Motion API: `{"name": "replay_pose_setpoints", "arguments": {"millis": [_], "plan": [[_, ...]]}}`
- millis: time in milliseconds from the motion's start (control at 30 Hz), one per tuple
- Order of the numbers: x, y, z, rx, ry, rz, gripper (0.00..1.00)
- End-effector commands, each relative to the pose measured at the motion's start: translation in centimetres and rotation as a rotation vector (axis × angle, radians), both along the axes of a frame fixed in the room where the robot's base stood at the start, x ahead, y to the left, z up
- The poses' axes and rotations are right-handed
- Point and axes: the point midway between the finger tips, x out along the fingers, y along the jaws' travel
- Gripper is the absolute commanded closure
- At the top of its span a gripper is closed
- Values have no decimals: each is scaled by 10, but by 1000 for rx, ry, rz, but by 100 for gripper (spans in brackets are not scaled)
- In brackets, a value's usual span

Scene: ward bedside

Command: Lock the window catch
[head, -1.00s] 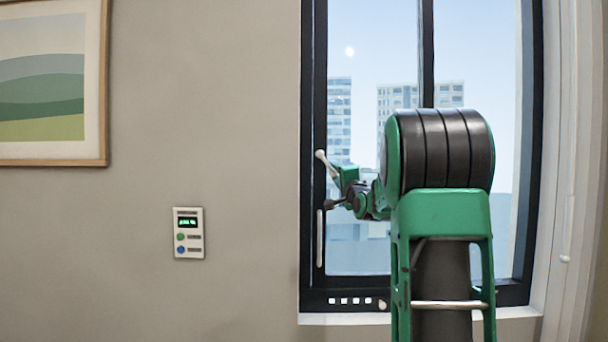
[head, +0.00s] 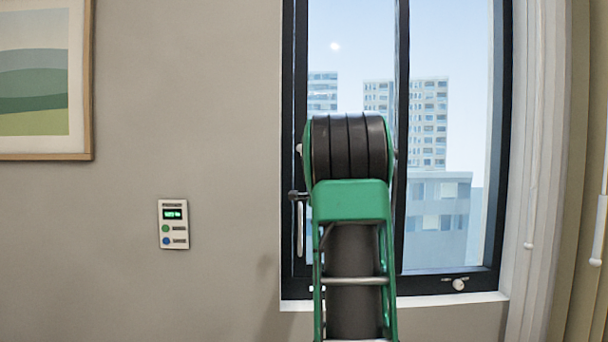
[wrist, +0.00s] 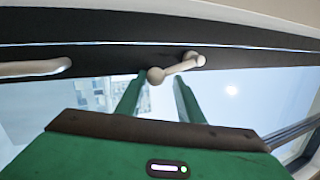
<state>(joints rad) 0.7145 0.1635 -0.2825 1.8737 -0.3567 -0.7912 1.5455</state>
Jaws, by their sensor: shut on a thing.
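The window catch is a pale lever with a ball end (wrist: 179,67) on the dark window frame (wrist: 120,52) in the wrist view. My gripper (wrist: 158,79) has its two green fingers reaching up to the lever, with the ball end between the fingertips. The jaws are shut on it. In the head view my arm hides the gripper and most of the catch. Only a small pale tip (head: 299,149) shows at the arm's left edge.
A long pale handle (head: 300,230) stands on the frame's left side, below the catch. A white knob (head: 458,284) sits on the bottom frame. A wall panel (head: 173,224) and picture (head: 45,80) are to the left. Pale curtains (head: 540,160) hang at right.

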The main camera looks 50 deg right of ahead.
Motion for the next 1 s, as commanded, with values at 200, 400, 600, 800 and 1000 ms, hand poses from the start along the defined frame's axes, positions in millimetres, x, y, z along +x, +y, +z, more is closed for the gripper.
{"name": "replay_pose_setpoints", "arguments": {"millis": [200,400,600,800,1000], "plan": [[7,8,9,-12,-12,18,100],[4,5,7,-9,-9,12,44],[1,1,4,-7,-5,4,44],[-1,0,3,-5,-2,0,44],[-15,13,-2,-4,-4,1,44]]}}
